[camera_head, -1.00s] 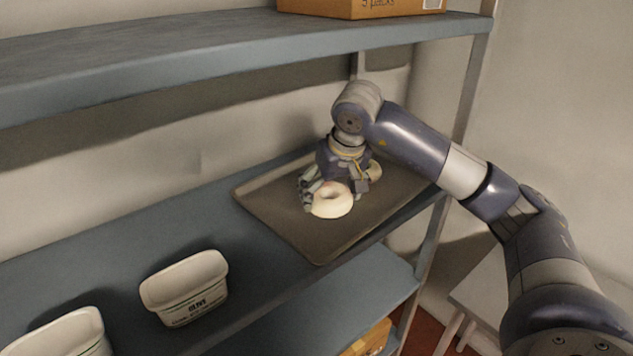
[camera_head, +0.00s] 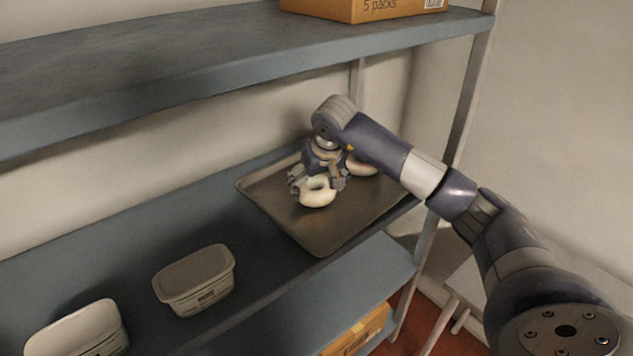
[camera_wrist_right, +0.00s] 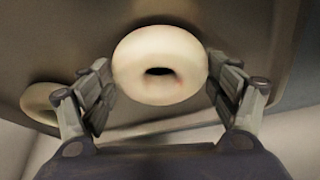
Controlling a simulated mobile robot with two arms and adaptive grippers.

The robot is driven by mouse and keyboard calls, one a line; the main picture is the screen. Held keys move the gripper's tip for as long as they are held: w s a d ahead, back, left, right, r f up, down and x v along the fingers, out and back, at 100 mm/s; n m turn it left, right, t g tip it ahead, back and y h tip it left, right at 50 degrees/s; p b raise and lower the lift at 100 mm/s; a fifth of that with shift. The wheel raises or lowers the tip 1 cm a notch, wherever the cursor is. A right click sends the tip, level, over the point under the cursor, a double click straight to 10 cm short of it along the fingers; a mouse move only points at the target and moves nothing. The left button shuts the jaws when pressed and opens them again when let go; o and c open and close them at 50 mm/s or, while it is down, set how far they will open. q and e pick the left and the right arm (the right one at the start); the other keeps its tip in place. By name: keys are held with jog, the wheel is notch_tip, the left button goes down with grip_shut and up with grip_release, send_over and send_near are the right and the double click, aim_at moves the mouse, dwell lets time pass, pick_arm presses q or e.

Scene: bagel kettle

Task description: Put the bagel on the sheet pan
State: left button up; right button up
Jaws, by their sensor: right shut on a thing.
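A pale bagel (camera_head: 317,194) is held between the fingers of my right gripper (camera_head: 316,184), over the sheet pan (camera_head: 322,235). In the right wrist view the bagel (camera_wrist_right: 160,65) sits between the two fingers of the right gripper (camera_wrist_right: 160,88), one on each side. Whether it touches the pan is hard to tell. The brown sheet pan lies on the middle shelf. A second bagel (camera_head: 361,166) lies on the pan behind the gripper, partly hidden; it also shows at the left of the wrist view (camera_wrist_right: 40,103). My left gripper is not in view.
Two pale tubs, one (camera_head: 196,280) left of the pan and one (camera_head: 78,330) further left, stand on the same shelf (camera_head: 130,240). An upper shelf (camera_head: 200,60) with a cardboard box (camera_head: 375,8) hangs above. The pan's front part is bare.

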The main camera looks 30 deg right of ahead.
aim_at(320, 193)
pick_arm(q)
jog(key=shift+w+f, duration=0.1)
pick_arm(e)
jog(key=shift+f, duration=0.1)
jog(key=o, duration=1)
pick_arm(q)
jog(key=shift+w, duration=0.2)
pick_arm(e)
jog(key=shift+o, duration=0.3)
jog(key=b+v, duration=0.2)
jog(key=v, duration=0.4)
jog(key=shift+s+r, duration=0.1)
jog(key=shift+r, duration=0.2)
jog(key=shift+s+a+r, duration=0.1)
jog(key=shift+s+r, duration=0.15)
jog(key=shift+r, duration=0.25)
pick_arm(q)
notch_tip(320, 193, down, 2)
